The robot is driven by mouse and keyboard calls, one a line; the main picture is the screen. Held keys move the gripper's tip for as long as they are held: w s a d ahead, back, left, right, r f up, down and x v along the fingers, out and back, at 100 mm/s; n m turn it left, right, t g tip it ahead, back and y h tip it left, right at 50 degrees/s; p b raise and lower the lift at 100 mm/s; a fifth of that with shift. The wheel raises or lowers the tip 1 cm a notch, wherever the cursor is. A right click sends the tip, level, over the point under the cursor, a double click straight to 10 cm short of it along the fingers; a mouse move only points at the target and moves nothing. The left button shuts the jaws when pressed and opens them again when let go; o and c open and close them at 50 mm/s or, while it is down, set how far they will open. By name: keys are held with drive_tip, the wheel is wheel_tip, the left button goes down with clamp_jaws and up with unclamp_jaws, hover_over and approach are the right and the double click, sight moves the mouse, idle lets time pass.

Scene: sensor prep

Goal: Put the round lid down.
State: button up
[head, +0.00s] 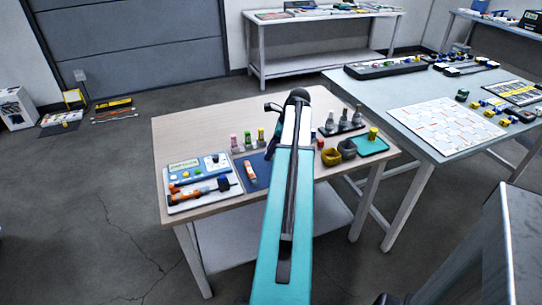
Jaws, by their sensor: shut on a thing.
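My arm reaches from the bottom of the head view over the wooden-topped table (205,127). My gripper (271,146) is at the arm's far end, mostly hidden by the arm; only dark parts show just left of it. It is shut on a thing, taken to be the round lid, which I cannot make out. A yellow open cup (330,158) and a grey open cup (347,149) stand right of the arm. A teal tray (377,147) beside them bears a yellow cylinder (373,133). A dark blue mat (261,183) lies left of the arm.
A white tray (207,202) with a panel and tools fills the table's left front. Small coloured bottles (248,141) stand behind the mat. A dark rack (346,129) with grey pieces stands at the back right. The table's back left is bare. A second bench (400,92) adjoins at right.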

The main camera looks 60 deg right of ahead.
sight(271, 163)
drive_tip(key=shift+f, duration=1.55)
drive_tip(key=shift+f, duration=0.1)
drive_tip(key=o, duration=0.8)
drive_tip(key=v, duration=1.2)
drive_tip(key=shift+r, duration=0.2)
